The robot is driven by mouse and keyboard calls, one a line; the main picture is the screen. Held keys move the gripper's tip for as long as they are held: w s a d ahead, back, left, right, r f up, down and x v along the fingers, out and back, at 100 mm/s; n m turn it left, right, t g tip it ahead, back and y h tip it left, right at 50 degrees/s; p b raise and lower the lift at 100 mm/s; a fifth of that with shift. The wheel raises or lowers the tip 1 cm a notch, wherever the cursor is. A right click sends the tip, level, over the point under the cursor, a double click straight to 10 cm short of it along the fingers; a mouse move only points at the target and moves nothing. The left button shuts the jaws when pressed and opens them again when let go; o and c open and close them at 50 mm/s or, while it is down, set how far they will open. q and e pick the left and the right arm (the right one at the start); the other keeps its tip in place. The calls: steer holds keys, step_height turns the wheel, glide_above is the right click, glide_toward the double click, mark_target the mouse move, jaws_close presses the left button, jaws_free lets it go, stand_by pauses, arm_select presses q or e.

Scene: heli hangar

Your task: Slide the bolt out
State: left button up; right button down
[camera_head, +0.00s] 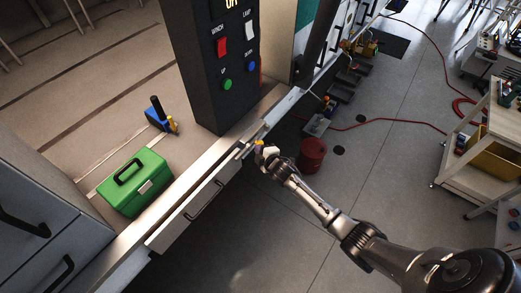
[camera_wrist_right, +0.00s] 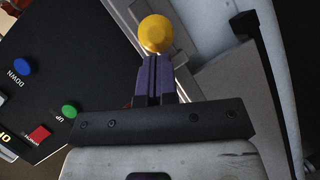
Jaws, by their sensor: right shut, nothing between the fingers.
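A round yellow knob (camera_wrist_right: 155,33), which looks like the bolt's handle, shows in the right wrist view just beyond my fingertips. My right gripper (camera_wrist_right: 154,65) is shut and empty, its two purple-grey fingers pressed together. Whether the fingertips touch the knob or stop short of it, I cannot tell. In the head view my right gripper (camera_head: 260,151) is at the front edge of the counter, below the control column, and the yellow knob (camera_head: 259,144) is small there. The bolt's shaft is too small to make out. My left gripper is not in view.
The dark control column (camera_head: 214,75) with coloured buttons stands just left of the gripper. A white drawer front (camera_head: 190,208) runs along the counter edge. A green toolbox (camera_head: 133,182) and a blue tool (camera_head: 157,114) lie on the counter. A red bin (camera_head: 312,153) stands on the floor.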

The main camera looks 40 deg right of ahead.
steer(key=shift+d, duration=0.15)
steer(key=d, duration=0.3)
steer(key=w+d, duration=0.1)
steer(key=d, duration=0.1)
steer(key=shift+w+d+f, duration=0.15)
steer(key=shift+w+d, duration=0.05)
steer(key=shift+d, duration=0.2)
steer(key=w+a+r+p+v, duration=0.1)
steer(key=a+p+v, duration=0.1)
steer(key=v, duration=1.1)
steer(key=shift+a+p, duration=0.25)
steer(key=shift+p, duration=0.65)
